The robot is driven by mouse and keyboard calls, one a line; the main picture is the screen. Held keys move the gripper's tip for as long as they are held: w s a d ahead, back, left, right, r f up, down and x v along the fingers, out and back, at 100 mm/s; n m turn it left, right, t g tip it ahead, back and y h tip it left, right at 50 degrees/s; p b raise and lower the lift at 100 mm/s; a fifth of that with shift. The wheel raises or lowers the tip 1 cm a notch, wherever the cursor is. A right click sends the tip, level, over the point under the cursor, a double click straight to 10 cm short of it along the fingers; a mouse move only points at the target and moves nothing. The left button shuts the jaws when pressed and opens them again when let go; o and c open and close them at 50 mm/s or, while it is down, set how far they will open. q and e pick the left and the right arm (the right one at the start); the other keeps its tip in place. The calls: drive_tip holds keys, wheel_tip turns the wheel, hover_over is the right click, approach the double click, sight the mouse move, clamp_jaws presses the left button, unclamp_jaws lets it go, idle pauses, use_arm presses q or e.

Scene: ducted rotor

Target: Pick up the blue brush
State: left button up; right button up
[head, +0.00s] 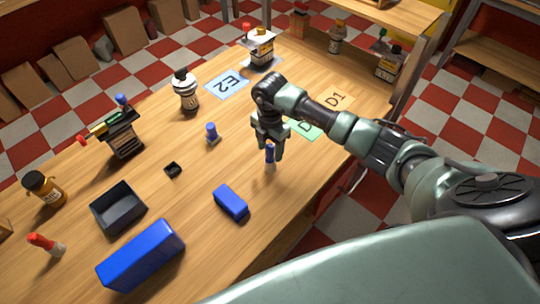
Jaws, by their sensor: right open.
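A blue brush (270,156), with a blue upper part and a pale lower end, stands upright on the wooden table (308,176) right of the middle. My right gripper (271,151) points down from above at the brush. Its fingers are open, and the top of the brush shows at or just in front of the fingertips. I cannot tell whether the fingers touch it. My left gripper is not in view.
A blue block (230,203) lies near the front edge, and a longer blue box (141,255) is at lower left beside a black tray (118,207). A small blue-knobbed piece (211,133) stands left of the gripper. A green card (304,130) lies behind it.

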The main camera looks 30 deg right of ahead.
drive_tip(key=shift+f, duration=1.35)
clamp_jaws()
drive_tip(key=shift+r, duration=0.1)
